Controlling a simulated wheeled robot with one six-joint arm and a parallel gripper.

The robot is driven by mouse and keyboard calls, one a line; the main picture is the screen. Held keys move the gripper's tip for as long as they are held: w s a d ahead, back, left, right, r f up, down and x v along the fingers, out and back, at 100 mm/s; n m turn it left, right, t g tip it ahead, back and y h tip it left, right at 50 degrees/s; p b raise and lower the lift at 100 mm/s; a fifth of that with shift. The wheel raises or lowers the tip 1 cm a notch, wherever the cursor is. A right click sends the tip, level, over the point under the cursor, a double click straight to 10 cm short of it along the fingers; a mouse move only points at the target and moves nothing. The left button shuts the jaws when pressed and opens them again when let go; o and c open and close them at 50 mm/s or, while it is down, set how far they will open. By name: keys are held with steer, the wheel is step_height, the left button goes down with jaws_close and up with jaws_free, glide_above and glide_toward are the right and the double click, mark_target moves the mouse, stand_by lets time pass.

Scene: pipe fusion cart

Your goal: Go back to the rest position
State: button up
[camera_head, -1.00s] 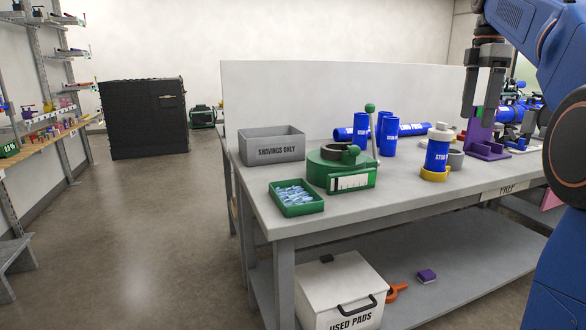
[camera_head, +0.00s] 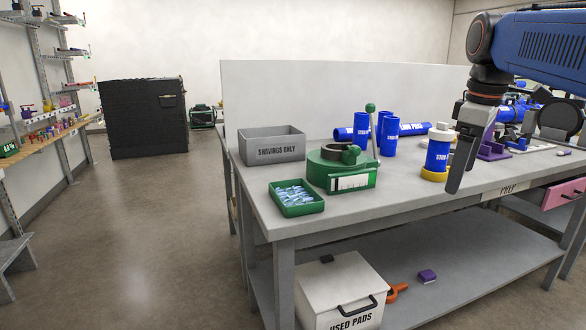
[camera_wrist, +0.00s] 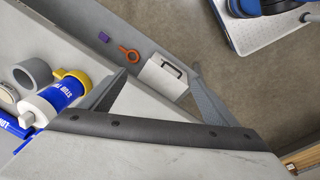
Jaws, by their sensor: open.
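My gripper (camera_head: 460,160) hangs from the blue arm at the right of the head view, with its fingers pointing down in front of the workbench's front edge. In the wrist view my gripper (camera_wrist: 155,85) shows its two grey fingers spread wide with nothing held between them. The workbench (camera_head: 300,228) stands beyond the fingers. A blue-and-white bottle-like stub (camera_head: 437,155) in a yellow ring stands on the bench just left of the fingers in the head view. It also shows in the wrist view (camera_wrist: 62,93), apart from the fingers.
A grey shavings bin (camera_head: 272,152), a green tray of blue items (camera_head: 297,210) and a green clamp tool (camera_head: 342,180) sit on the bench's left. A white used-pads box (camera_head: 340,285) stands on the lower shelf. A pink drawer (camera_head: 565,194) juts out at right.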

steer(key=s+a+f+m+t, duration=0.1)
steer(key=s+a+f+m, duration=0.1)
steer(key=s+f, duration=0.4)
steer(key=s+a+f+m+t, duration=0.1)
steer(key=s+f+m, duration=0.3)
steer(key=f, duration=0.8)
steer(key=s+a+f+m, duration=0.3)
steer(key=s+f, duration=0.6)
steer(key=shift+a+t, duration=0.35)
steer(key=shift+t, duration=0.05)
